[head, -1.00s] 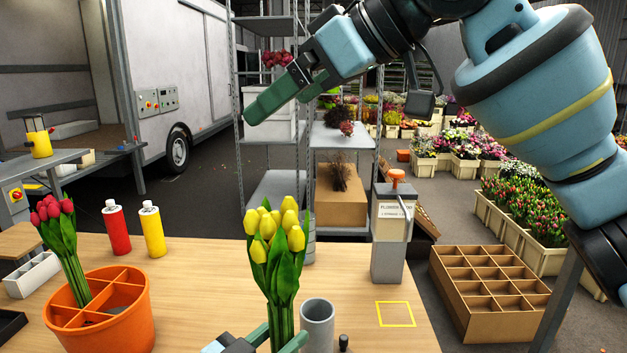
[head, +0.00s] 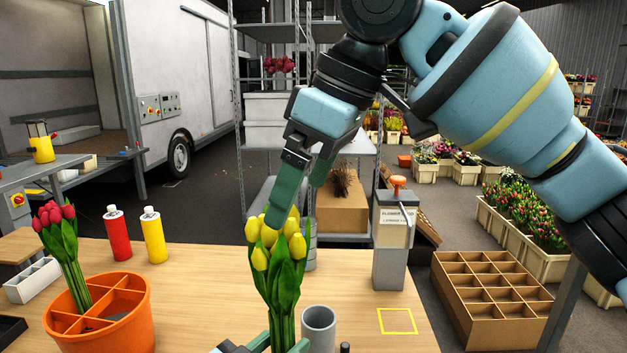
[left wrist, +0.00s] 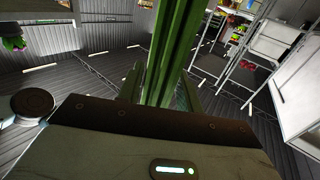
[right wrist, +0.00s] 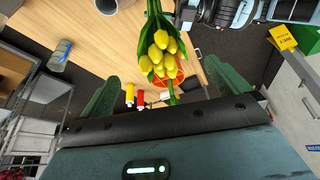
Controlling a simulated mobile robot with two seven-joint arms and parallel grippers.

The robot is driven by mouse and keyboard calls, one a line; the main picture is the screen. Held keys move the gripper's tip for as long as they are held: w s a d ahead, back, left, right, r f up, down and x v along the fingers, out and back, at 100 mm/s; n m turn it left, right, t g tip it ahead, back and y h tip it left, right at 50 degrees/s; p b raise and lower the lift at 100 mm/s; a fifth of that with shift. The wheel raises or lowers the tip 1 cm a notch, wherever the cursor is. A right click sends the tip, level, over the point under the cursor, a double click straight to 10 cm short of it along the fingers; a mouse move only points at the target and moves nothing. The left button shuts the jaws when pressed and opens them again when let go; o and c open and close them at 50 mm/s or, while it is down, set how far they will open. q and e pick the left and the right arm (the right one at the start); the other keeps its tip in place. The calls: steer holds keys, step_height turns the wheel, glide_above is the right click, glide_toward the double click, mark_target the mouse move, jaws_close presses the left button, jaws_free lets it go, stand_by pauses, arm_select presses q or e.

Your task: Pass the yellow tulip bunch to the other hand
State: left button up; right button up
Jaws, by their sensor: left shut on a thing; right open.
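The yellow tulip bunch (head: 280,275) stands upright with green leaves and stems, at the lower middle of the head view. My left gripper (head: 283,345) is shut on its stems near the bottom edge; the stems also fill the middle of the left wrist view (left wrist: 172,55). My right gripper (head: 298,195) is open and empty, pointing down just above and behind the flower heads. In the right wrist view, its two green fingers (right wrist: 172,95) stand wide apart, with the yellow heads (right wrist: 160,50) ahead between them.
An orange divided pot (head: 105,318) with a red tulip bunch (head: 60,245) stands at left. Red (head: 117,234) and yellow (head: 153,236) bottles stand behind it. A grey cylinder (head: 318,330) is right beside the bunch. A dispenser (head: 390,245) and a yellow square outline (head: 397,321) are farther right.

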steer(key=x, duration=0.9)
steer(key=shift+c, duration=0.3)
steer(key=c, duration=1)
arm_select(q)
steer(key=o, duration=1.3)
steer(key=shift+c, duration=0.2)
arm_select(e)
steer(key=shift+c, duration=0.3)
